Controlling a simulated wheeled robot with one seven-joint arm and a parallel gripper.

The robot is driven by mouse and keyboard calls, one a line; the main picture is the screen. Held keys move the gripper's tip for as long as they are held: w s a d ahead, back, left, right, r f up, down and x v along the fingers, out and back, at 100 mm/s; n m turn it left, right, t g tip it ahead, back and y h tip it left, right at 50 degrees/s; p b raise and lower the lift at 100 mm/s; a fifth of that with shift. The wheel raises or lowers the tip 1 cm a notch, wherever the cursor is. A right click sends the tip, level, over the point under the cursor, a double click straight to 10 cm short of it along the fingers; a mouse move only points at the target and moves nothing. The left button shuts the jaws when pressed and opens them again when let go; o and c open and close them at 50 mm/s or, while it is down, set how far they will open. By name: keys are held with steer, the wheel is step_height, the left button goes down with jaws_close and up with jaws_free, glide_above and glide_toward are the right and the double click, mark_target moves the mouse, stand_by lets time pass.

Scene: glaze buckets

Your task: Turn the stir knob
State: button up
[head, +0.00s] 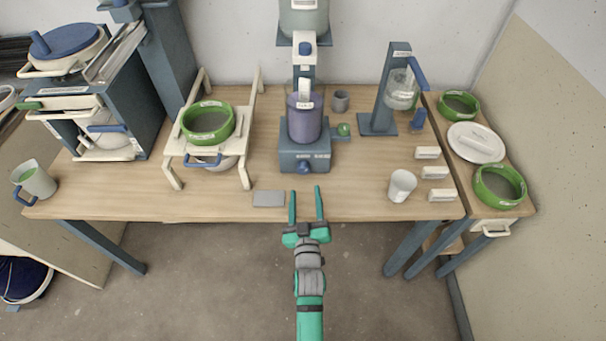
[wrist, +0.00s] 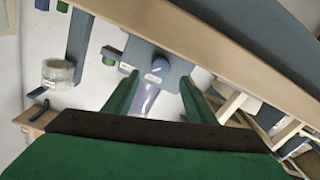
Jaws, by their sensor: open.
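The stir knob (head: 304,167) is a small blue knob on the front of the blue-grey stirrer base (head: 290,152), near the middle of the table. It also shows in the wrist view (wrist: 157,69) on the base's front face, between my fingers in the picture. A purple container (head: 304,122) stands on the base. My gripper (head: 305,189) is open and empty at the table's front edge, with its two green fingers pointing toward the knob. In the head view the fingertips are a little in front of the knob, apart from it.
A grey flat pad (head: 269,199) lies left of my fingers. A white cup (head: 401,186) stands to the right. A green knob (head: 344,130) sticks out at the base's right side. A cream rack (head: 172,146) holding a green-rimmed sieve (head: 207,137) stands left. The tabletop before the base is clear.

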mark_target(304, 172)
steer(key=w, duration=0.8)
steer(key=shift+w+a, duration=0.2)
steer(key=shift+w, duration=0.1)
steer(key=c, duration=1)
